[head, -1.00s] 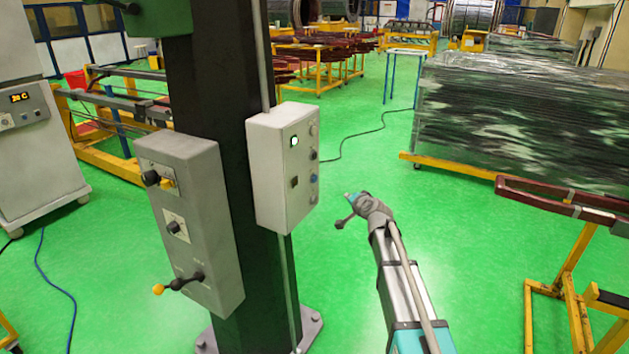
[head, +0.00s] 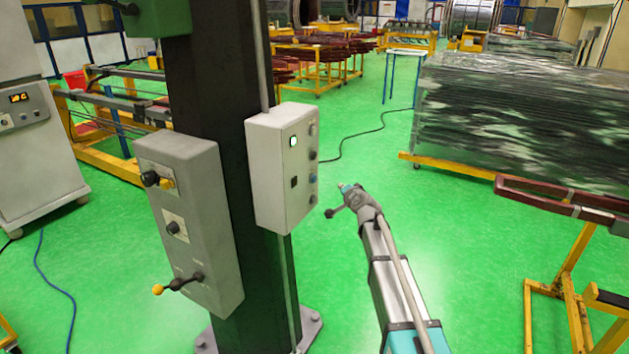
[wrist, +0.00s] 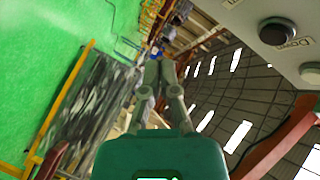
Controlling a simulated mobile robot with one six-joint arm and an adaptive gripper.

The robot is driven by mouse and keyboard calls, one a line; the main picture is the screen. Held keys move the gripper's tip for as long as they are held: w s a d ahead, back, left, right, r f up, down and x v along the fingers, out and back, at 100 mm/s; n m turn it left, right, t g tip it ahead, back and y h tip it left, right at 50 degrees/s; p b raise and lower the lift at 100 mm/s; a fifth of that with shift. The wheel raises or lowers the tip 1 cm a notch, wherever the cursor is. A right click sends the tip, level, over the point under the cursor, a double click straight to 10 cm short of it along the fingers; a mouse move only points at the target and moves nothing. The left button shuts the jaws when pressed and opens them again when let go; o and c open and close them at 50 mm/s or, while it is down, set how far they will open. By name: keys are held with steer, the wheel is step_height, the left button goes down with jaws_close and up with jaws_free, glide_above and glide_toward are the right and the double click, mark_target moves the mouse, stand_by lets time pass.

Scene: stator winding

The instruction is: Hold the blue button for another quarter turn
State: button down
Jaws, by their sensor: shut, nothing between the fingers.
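The blue button (head: 313,178) is on the right side face of the light grey control box (head: 268,175), low in a column of buttons. In the head view, the end of my arm with my small teal gripper (head: 342,187) is just right of that face, with a visible gap to the button. In the wrist view, my gripper (wrist: 158,55) has its grey fingers together at the tips, with nothing between them. The box's button face is at the upper right there, with a black button (wrist: 277,31). I cannot make out the blue button in that view.
The box is on a dark column (head: 215,120). A grey lever panel (head: 190,215) with a yellow-tipped handle hangs to its left. A yellow stand (head: 565,290) with dark red bars is at the right. The green floor (head: 440,230) around my arm is clear.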

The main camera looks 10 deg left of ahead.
mark_target(314, 179)
steer(key=w+a, duration=0.2)
steer(key=a, duration=0.5)
steer(key=shift+w, duration=0.25)
